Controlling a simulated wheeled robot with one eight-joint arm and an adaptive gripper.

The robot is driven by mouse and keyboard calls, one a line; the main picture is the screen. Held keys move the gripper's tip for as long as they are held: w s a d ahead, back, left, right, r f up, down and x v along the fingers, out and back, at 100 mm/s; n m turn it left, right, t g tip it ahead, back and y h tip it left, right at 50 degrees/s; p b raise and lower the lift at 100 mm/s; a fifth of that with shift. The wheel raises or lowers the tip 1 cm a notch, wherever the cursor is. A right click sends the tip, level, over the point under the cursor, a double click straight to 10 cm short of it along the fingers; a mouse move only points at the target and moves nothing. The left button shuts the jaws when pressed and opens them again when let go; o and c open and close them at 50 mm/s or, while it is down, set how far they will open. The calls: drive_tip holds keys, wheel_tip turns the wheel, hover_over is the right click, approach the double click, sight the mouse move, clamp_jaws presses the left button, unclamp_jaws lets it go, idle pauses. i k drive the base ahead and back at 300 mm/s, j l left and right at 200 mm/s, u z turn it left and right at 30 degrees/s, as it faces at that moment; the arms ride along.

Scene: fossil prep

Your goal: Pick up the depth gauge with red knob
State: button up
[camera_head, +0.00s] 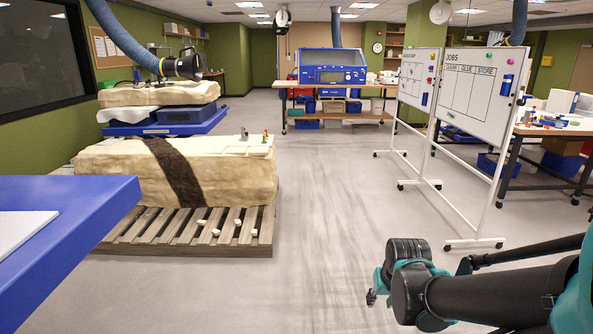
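I cannot clearly make out the depth gauge with red knob. Several tiny upright pieces, at least one red (265,133) and one green (265,139), stand on top of the large plaster-jacketed block (110,165) at left; they are too small to identify. My arm reaches in from the lower right, and its end, where my gripper (374,292) seems to be, hangs over bare floor far from the block. The fingers are mostly hidden behind the dark wrist, so their opening does not show.
The block rests on a wooden pallet (255,244). A blue table edge (70,235) juts in at near left. Wheeled whiteboards (470,95) and a cluttered table (555,131) stand right. A blue cabinet (335,75) is on the far bench. The middle floor is clear.

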sight(243, 137)
drive_tip(key=i, duration=3.8)
drive_tip(key=i+l, duration=0.1)
drive_tip(key=i, duration=3.75)
drive_tip(key=i+u, duration=0.1)
drive_tip(key=u, duration=0.3)
drive_tip(key=i+u, duration=0.1)
drive_tip(key=u, duration=0.3)
drive_tip(key=i+u, duration=0.1)
drive_tip(key=u, duration=0.3)
drive_tip(key=i+l+u, duration=0.1)
drive_tip(key=u, duration=1.8)
